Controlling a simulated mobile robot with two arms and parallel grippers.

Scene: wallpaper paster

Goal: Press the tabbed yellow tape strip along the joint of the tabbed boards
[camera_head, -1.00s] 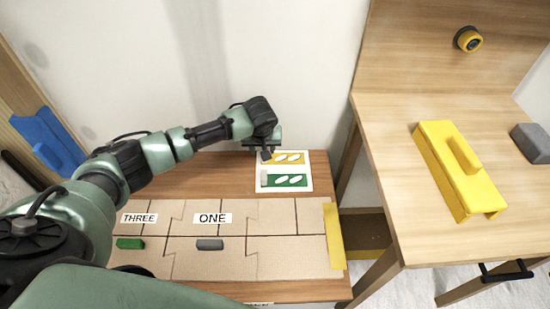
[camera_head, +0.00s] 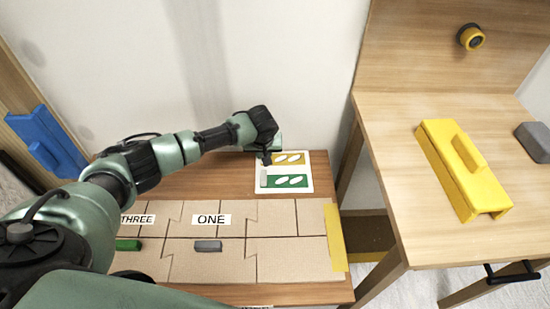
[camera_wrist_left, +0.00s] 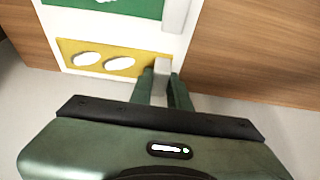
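A white card (camera_head: 309,176) at the back of the low table holds a yellow strip (camera_head: 290,158) and a green strip (camera_head: 288,181), each with white ovals. My left gripper (camera_head: 266,158) points down at the yellow strip's left end. In the left wrist view, its fingers (camera_wrist_left: 162,92) stand on either side of a grey tab (camera_wrist_left: 162,66) at the end of the yellow strip (camera_wrist_left: 100,59). Whether they press on the tab is unclear. The strip lies on the card. The tan boards (camera_head: 290,262) have stepped seams and a long joint between two rows. My right gripper is out of view.
A yellow strip (camera_head: 335,238) lies across the boards' right end. Labels ONE (camera_head: 210,220) and THREE, a grey block (camera_head: 208,246) and a green block (camera_head: 127,245) lie on the boards. A yellow handled tool (camera_head: 450,165) stands on the right table. The wall is close behind.

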